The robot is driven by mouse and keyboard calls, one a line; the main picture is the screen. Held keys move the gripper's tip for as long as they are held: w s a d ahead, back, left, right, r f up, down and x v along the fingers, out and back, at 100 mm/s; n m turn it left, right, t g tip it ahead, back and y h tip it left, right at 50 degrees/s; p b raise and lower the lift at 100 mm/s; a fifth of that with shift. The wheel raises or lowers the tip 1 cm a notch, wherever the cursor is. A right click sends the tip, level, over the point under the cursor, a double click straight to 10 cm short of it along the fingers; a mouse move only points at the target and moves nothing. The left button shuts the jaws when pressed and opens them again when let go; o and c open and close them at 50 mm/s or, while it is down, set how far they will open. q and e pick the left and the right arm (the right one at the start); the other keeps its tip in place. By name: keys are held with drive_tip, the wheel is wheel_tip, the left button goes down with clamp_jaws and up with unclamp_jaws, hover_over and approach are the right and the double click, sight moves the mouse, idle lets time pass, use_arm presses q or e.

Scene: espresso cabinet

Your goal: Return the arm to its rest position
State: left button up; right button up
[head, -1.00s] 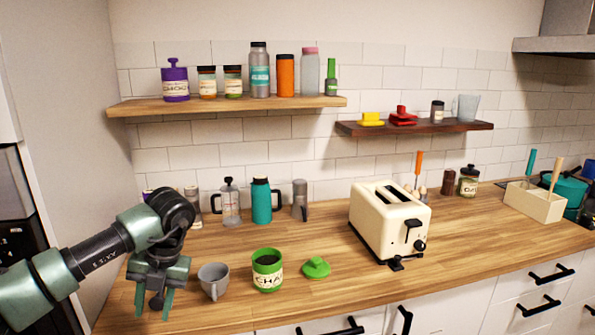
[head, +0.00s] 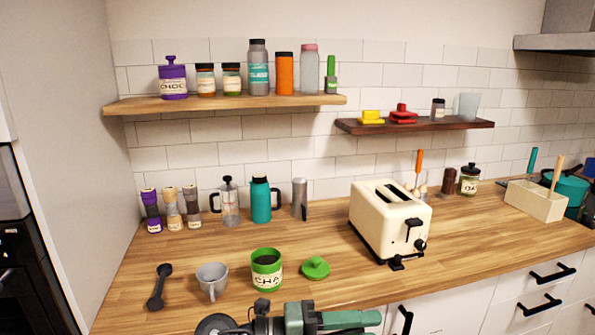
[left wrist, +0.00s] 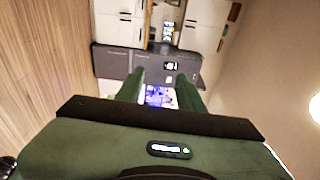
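My left arm shows at the bottom centre of the head view, with its gripper (head: 350,319) low in front of the counter and pointing right. In the left wrist view the two green fingers (left wrist: 160,93) stand apart with nothing held between them; the gripper is open. A black scoop (head: 158,287) lies on the wooden counter (head: 205,246) at the left, apart from the gripper. My right gripper is in neither view.
Several canisters stand on the upper shelf (head: 230,103).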

use_arm(q)
drive_tip(key=w+a+r+n+t+y, duration=0.25)
drive_tip(key=a+n+t, duration=0.25)
drive_tip(key=n+t, duration=0.35)
drive_tip(key=w+a+r+n+t+y, duration=0.2)
drive_tip(key=w+a+n+t, duration=0.3)
drive_tip(key=n+t, duration=0.4)
drive_tip(key=s+a+f+n+g+y, duration=0.2)
drive_tip(key=s+a+f+n+y, duration=0.1)
drive_tip(key=a+f+n+y, duration=0.45)
drive_tip(key=s+a+f+n+g+y, duration=0.25)
drive_tip(key=a+f+n+y, duration=0.3)
drive_tip(key=a+f, duration=0.4)
drive_tip(key=s+a+f+n+g, duration=0.1)
drive_tip(key=s+a+f+g, duration=0.1)
drive_tip(key=s+f+g, duration=0.75)
drive_tip(key=s+a+f+n+g, duration=0.2)
drive_tip(key=s+f, duration=0.3)
drive_tip(key=s, duration=0.9)
wheel_tip(320, 180, down, 24)
drive_tip(key=s+a+f+g, duration=0.2)
drive_tip(key=s+a+f, duration=0.1)
drive_tip(key=s+f, duration=1.5)
drive_tip(key=shift+f, duration=0.2)
